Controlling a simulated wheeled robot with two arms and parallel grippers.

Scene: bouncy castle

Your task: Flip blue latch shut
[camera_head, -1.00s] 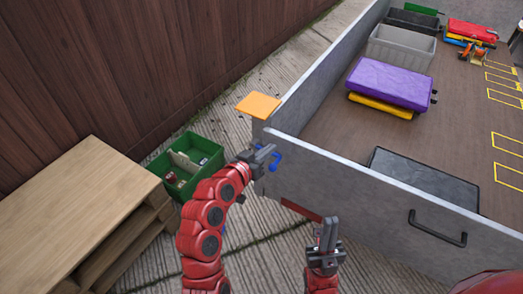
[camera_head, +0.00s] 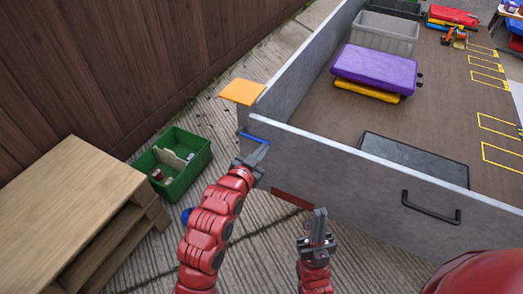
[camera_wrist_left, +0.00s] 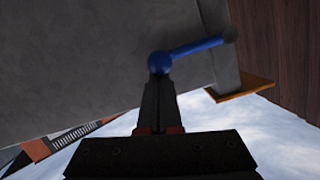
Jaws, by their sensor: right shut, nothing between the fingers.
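The blue latch (camera_head: 254,138) is at the corner where the grey tailgate panel (camera_head: 350,170) meets the side wall. Its bar lies across the corner in the head view. In the left wrist view the blue latch (camera_wrist_left: 195,48) runs from a round knob up and right toward the panel's edge. My left gripper (camera_head: 257,157) is just below the latch, its fingers (camera_wrist_left: 158,85) together and their tips at the knob. I cannot tell whether they touch it. My right gripper (camera_head: 319,222) is shut and empty, in front of the panel and clear of it.
An orange plate (camera_head: 242,91) sticks out at the corner. A green crate (camera_head: 180,165) and a wooden shelf unit (camera_head: 65,200) stand at left. A black handle (camera_head: 431,212) is on the panel. The trailer bed holds purple (camera_head: 375,68) and grey items.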

